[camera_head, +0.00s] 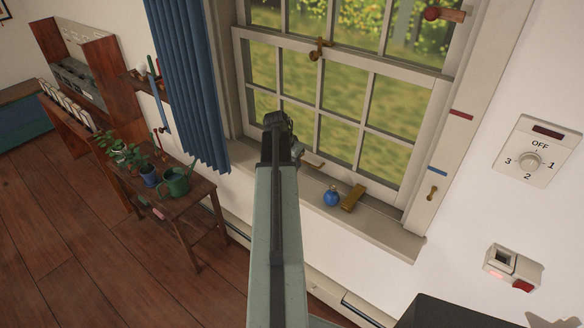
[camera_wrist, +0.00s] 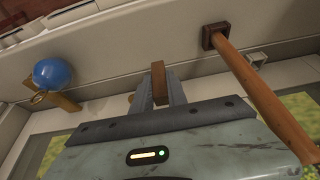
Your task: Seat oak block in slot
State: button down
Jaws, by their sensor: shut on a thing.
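In the wrist view my gripper (camera_wrist: 157,88) is shut on a small brown wooden block, which I take for the oak block (camera_wrist: 158,72). Its two grey fingers lie on either side of the block, whose upper end sticks out past them. The block is near the pale window sill (camera_wrist: 120,60); I cannot tell whether it touches. In the head view my arm reaches toward the window and hides the block and fingertips. A small pale square bracket with an opening (camera_wrist: 257,58) is to the right of the block; I cannot tell whether it is the slot.
A blue round object (camera_head: 331,196) and a yellowish-brown piece (camera_head: 352,198) are on the sill. In the wrist view a wooden rod with a dark square end (camera_wrist: 258,92) slants close to the right. A plant table (camera_head: 170,201) stands left, beside a blue curtain (camera_head: 190,80).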

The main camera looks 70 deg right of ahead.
jog(key=shift+d, duration=0.2)
jog(key=f+b, duration=0.4)
jog(key=shift+d, duration=0.25)
jog(key=shift+w+a+r, duration=0.1)
jog(key=shift+w+r, duration=0.15)
jog(key=shift+f, duration=0.15)
jog(key=c, duration=1.3)
grip_release()
jog(key=shift+s, duration=0.1)
